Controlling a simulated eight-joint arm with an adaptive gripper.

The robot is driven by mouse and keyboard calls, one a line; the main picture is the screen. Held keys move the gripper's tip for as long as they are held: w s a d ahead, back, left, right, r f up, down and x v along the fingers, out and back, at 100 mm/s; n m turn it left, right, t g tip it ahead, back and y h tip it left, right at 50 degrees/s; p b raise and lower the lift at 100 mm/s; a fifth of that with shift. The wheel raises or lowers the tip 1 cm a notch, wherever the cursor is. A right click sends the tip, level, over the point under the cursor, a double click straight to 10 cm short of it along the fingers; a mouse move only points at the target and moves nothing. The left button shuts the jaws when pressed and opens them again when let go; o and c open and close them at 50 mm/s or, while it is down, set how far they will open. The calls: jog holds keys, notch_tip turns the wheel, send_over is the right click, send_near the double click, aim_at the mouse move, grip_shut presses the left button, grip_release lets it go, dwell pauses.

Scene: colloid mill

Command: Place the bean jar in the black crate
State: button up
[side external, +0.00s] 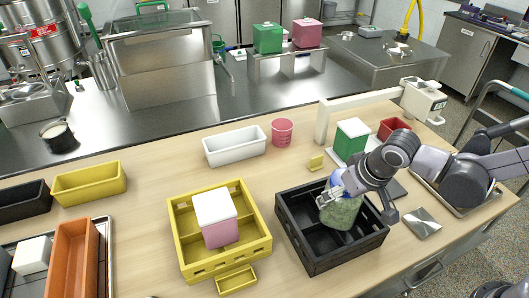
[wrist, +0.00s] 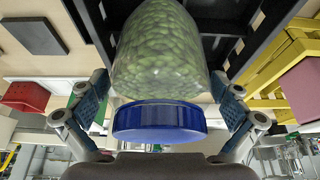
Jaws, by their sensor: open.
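The bean jar (side external: 341,215), clear with green beans and a blue lid, is in the right part of the black crate (side external: 317,262). It looks upright or slightly tilted; whether its base touches the crate floor is hidden. My gripper (side external: 332,197) is at the jar's upper part, over the crate. In the wrist view the jar (wrist: 158,50) lies between the two spread fingers, its blue lid (wrist: 160,121) closest to the palm. Gaps show between the lid and both fingers. The crate's dark wall (wrist: 258,35) shows behind the jar.
A yellow crate (side external: 262,249) holding a pink box with a white lid (side external: 217,219) stands left of the black crate. Behind are a green box (side external: 350,145), a red bin (side external: 393,128), a white bin (side external: 235,147) and a pink cup (side external: 282,132). Table is clear between the crates.

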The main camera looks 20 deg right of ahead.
jog(key=shift+r, duration=0.1)
jog(key=v, duration=1.2)
jog(key=shift+d, duration=0.1)
jog(key=s+d+f+t, duration=0.2)
jog(key=d, duration=1.1)
jog(key=shift+d+t, duration=0.2)
jog(key=shift+t, duration=0.1)
